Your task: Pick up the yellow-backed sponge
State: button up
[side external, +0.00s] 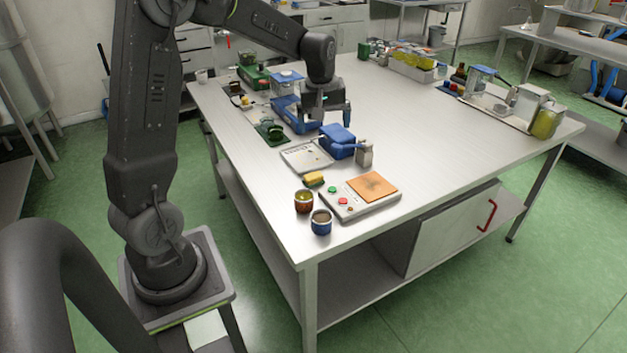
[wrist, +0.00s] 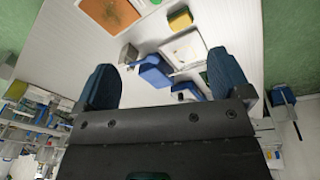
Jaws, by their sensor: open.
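The yellow-backed sponge (side external: 313,179) lies on the table near its front left edge, with a dark green underside. It also shows at the top of the wrist view (wrist: 180,19), where its yellow top is seen. My gripper (side external: 326,117) is open above the table, farther back than the sponge and clearly apart from it. In the wrist view, its two blue-grey fingers (wrist: 164,66) are spread wide, with no object held between them.
A blue box (side external: 338,141), a white tray (side external: 303,157) and a small grey container (side external: 364,154) stand between gripper and sponge. A device with an orange pad (side external: 372,186), a reddish cup (side external: 303,202) and a blue cup (side external: 321,222) are near the sponge. The table's right middle is clear.

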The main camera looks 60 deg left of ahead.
jog(key=w+a+f+n+g, duration=0.15)
jog(key=a+f+n, duration=0.35)
jog(key=a+f, duration=0.5)
send_over(314, 175)
jog(key=shift+h, duration=0.4)
jog(key=f, duration=0.8)
jog(key=shift+s+a, duration=0.1)
jog(key=shift+s, duration=0.25)
jog(key=shift+w+f, duration=0.15)
jog(key=shift+f, duration=1.35)
jog(key=shift+w+f, duration=0.1)
jog(key=shift+f, duration=1.35)
jog(key=c, duration=1)
jog(key=shift+r, duration=0.1)
